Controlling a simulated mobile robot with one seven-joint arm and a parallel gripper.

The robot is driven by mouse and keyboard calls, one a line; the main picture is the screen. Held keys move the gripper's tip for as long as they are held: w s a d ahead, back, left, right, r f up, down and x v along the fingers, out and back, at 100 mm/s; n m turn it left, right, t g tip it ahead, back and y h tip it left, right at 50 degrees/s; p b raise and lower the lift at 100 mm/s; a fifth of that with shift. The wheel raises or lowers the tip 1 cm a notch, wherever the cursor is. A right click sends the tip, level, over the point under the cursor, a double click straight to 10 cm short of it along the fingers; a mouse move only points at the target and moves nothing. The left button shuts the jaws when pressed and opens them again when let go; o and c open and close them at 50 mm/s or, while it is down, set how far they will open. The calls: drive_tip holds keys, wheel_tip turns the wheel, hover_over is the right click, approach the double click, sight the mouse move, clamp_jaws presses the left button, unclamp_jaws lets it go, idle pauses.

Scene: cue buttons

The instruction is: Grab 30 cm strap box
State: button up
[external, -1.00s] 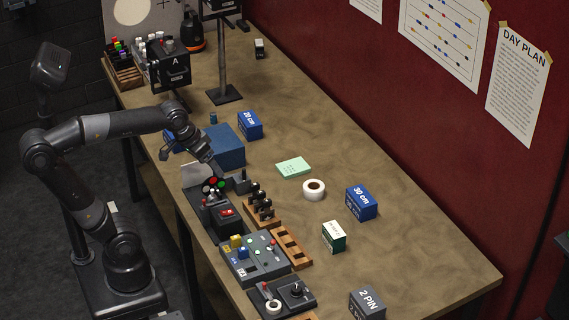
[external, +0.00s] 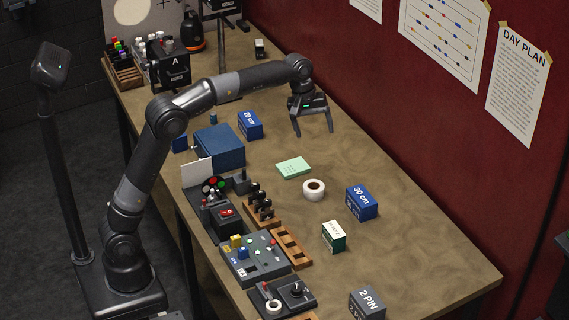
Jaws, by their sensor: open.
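The 30 cm strap box (external: 361,203) is a blue box with white "30 cm" lettering, standing on the right part of the table near its wall-side edge. My gripper (external: 314,131) is open and empty, with its fingers pointing down above the table. It is up and to the left of the 30 cm box in the picture, well apart from it. A similar blue box marked "20 cm" (external: 250,125) stands to the left of my gripper.
A roll of white tape (external: 314,190) and a green pad (external: 293,168) lie between my gripper and the 30 cm box. A dark green box (external: 334,237) and a "2 PIN" box (external: 367,303) stand nearer the front. Control panels (external: 255,257) line the near edge.

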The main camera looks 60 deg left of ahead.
drive_tip(key=w+d+f+n+g, duration=0.1)
drive_tip(key=w+d+f+n, duration=0.2)
drive_tip(key=w+f, duration=0.5)
drive_tip(key=n+g, duration=0.1)
drive_tip(key=n, duration=0.2)
approach(360, 195)
drive_tip(key=shift+w+f, duration=0.35)
drive_tip(key=shift+f, duration=0.15)
drive_tip(key=shift+d+f, duration=0.25)
drive_tip(key=shift+f, duration=0.55)
drive_tip(key=shift+s+d+f, duration=0.1)
drive_tip(key=shift+d+f, duration=0.1)
drive_tip(key=shift+f, duration=1.45)
drive_tip(key=shift+s+d+f, duration=0.1)
drive_tip(key=shift+d+f, duration=0.1)
drive_tip(key=shift+f, duration=1.45)
drive_tip(key=shift+d+f, duration=0.2)
drive_tip(key=shift+f, duration=1.45)
drive_tip(key=shift+c, duration=0.3)
drive_tip(key=c, duration=1.1)
